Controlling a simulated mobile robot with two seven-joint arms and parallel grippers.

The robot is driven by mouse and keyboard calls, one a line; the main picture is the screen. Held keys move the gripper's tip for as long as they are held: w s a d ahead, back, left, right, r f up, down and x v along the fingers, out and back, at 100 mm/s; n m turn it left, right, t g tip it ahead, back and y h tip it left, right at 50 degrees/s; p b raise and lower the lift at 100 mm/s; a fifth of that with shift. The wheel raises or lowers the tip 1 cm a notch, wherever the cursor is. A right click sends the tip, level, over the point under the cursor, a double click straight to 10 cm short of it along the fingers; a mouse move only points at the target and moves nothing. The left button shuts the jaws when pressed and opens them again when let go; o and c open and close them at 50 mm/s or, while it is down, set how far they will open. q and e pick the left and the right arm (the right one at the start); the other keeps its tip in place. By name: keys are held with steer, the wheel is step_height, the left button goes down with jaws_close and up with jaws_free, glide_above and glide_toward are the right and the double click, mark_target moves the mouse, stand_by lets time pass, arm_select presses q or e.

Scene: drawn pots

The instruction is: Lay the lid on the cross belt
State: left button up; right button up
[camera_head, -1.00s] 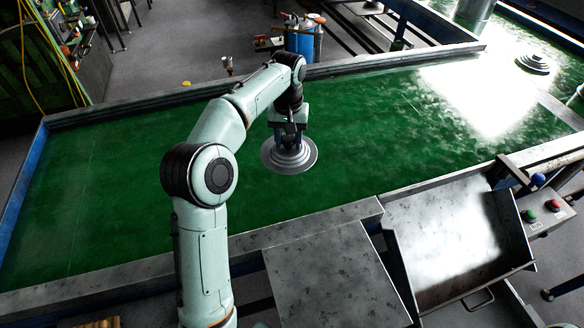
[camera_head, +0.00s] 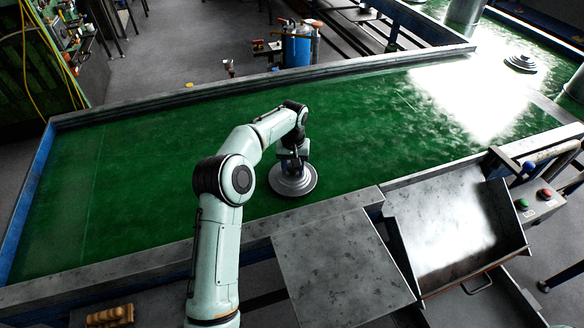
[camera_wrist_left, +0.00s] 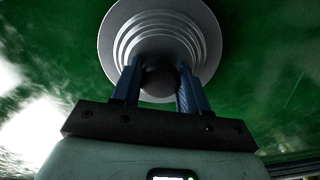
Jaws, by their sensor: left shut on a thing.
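The lid (camera_head: 308,186) is a grey metal disc with stepped rings and a round dark knob on top. My left gripper (camera_head: 293,165) is shut on this knob from above. In the left wrist view the blue fingers (camera_wrist_left: 159,85) stand on both sides of the knob, and the lid (camera_wrist_left: 207,45) spreads level beyond them. The lid is over the wide green belt (camera_head: 180,165), near its front edge. I cannot tell whether it touches the surface. A second green stretch (camera_head: 553,75) joins at the upper right. My right gripper is not in view.
A tilted metal tray (camera_head: 450,235) and a button box (camera_head: 538,204) stand at the front right. Raised metal rails (camera_head: 150,262) edge the belt. The belt's left half is clear.

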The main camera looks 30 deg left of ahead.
arm_select(q)
steer(key=shift+w, duration=0.2)
steer(key=o, duration=1.1)
steer(key=shift+f, duration=0.15)
step_height(320, 180, up, 12)
steer(key=shift+r, duration=0.15)
